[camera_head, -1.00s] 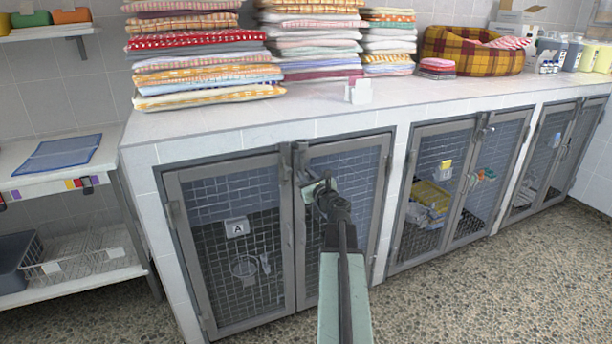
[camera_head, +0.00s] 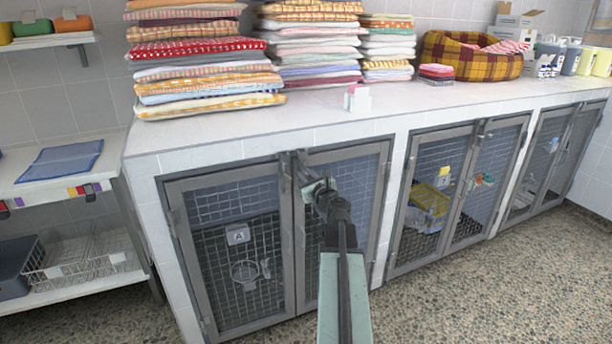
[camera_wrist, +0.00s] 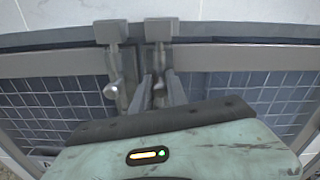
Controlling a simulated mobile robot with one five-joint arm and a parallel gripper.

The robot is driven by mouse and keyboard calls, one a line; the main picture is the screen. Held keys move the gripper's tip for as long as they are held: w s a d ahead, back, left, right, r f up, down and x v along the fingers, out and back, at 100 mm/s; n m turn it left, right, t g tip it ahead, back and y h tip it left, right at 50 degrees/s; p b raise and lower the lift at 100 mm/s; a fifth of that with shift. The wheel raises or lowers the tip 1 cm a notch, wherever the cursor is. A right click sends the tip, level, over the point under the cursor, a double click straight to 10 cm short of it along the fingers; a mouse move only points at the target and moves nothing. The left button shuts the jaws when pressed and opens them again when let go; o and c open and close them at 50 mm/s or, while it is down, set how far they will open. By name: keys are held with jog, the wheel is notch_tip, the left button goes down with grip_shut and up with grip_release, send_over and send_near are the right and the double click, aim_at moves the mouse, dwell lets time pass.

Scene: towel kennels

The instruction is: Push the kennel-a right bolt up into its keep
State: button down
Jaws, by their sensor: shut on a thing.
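In the wrist view two bolts hang side by side at the doors' top meeting edge. The left bolt's knob (camera_wrist: 111,90) is free of my gripper. The right bolt's keep (camera_wrist: 160,29) sits on the top frame. My gripper (camera_wrist: 161,78) is shut on the right bolt just below this keep; the fingers hide most of its knob. In the head view my gripper (camera_head: 312,186) is at the right door's upper left. I cannot tell how far the bolt reaches into its keep.
A tiled counter (camera_head: 230,145) runs above the doors, with towel stacks (camera_head: 205,80) and a plaid pet bed (camera_head: 460,55) on it. More kennels (camera_head: 455,190) stand to the right. A shelf rack (camera_head: 110,185) stands at left. The floor in front is clear.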

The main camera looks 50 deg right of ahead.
jog(key=shift+d+r, duration=0.1)
jog(key=c, duration=1.4)
grip_release()
jog(key=shift+s, duration=0.1)
jog(key=v, duration=0.7)
jog(key=shift+s, duration=0.35)
jog(key=shift+w+a, duration=0.1)
jog(key=shift+a, duration=0.1)
